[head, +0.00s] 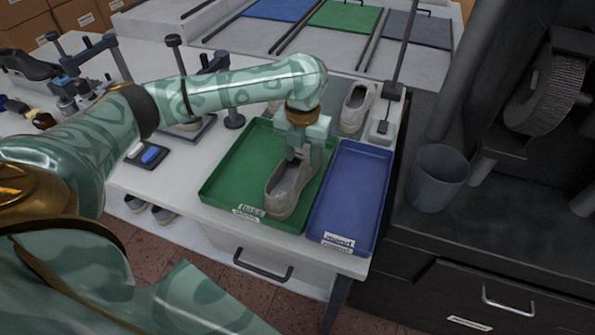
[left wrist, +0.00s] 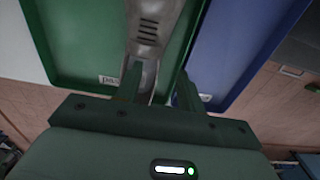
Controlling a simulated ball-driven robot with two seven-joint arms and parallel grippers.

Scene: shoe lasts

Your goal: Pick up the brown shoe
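A grey-brown shoe (head: 285,190) lies in the green tray (head: 217,185) on the white table, its toe toward the tray's front edge. My left gripper (head: 302,154) points down over the rear part of this shoe. In the left wrist view the two fingers (left wrist: 159,75) stand apart, with part of the shoe (left wrist: 149,32) between and beyond them. A gap shows between the shoe and the right finger. The gripper covers the shoe's heel end in the head view. My right gripper is in neither view.
An empty blue tray (head: 350,190) adjoins the green tray on the right. A pale shoe (head: 357,107) stands behind the trays. A grey bin (head: 437,178) is on the dark bench at right. Clamps and a dark shoe (head: 27,65) are at the left.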

